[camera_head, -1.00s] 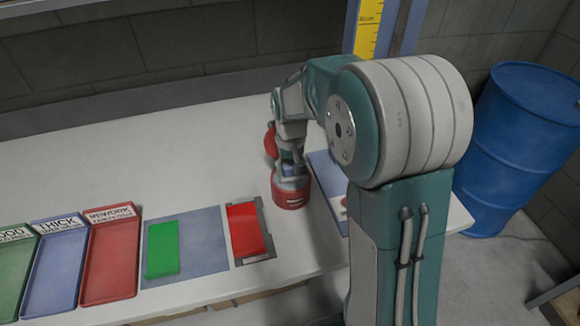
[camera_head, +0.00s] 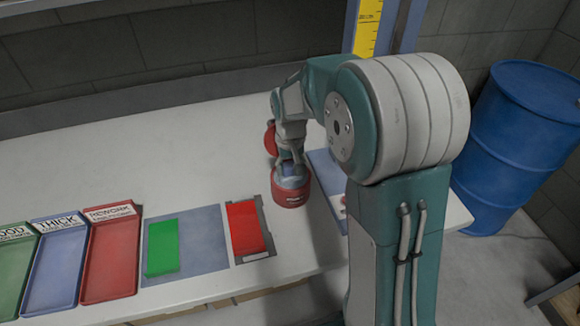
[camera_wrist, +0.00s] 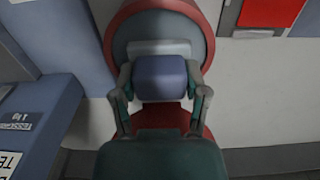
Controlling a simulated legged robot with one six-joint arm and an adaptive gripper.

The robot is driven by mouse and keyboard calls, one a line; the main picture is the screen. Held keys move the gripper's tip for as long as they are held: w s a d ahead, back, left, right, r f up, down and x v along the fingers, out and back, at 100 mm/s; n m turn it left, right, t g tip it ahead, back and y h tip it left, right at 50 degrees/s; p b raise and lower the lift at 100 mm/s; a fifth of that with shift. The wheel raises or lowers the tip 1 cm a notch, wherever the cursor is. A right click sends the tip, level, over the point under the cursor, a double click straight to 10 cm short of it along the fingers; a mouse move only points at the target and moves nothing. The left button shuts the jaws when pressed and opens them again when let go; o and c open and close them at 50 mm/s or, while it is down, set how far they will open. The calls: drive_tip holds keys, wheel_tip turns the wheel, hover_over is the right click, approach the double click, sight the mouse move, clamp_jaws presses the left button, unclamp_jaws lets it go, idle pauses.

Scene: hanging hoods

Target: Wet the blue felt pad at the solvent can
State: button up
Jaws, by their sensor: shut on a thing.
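The solvent can is a short round red can (camera_head: 290,197) on the white bench, below my gripper. In the wrist view its red rim (camera_wrist: 117,28) surrounds a grey round top. My gripper (camera_head: 291,170) points down over the can. In the wrist view my gripper (camera_wrist: 160,82) has its two fingers against opposite sides of the blue felt pad (camera_wrist: 160,78), a blue block. The pad (camera_head: 292,181) is at the can's top, within its rim as seen. Whether its underside touches the can's top is hidden.
On the bench (camera_head: 190,140), left of the can, are a red plate in a grey holder (camera_head: 249,228), a green plate (camera_head: 162,248) on a grey-blue mat, and red (camera_head: 110,260), blue (camera_head: 55,268) and green trays. A blue panel (camera_head: 326,180) lies right of the can. A blue drum (camera_head: 520,140) stands beyond.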

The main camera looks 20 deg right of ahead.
sight(290, 164)
idle(0.4)
drive_tip(key=shift+r, duration=3.5)
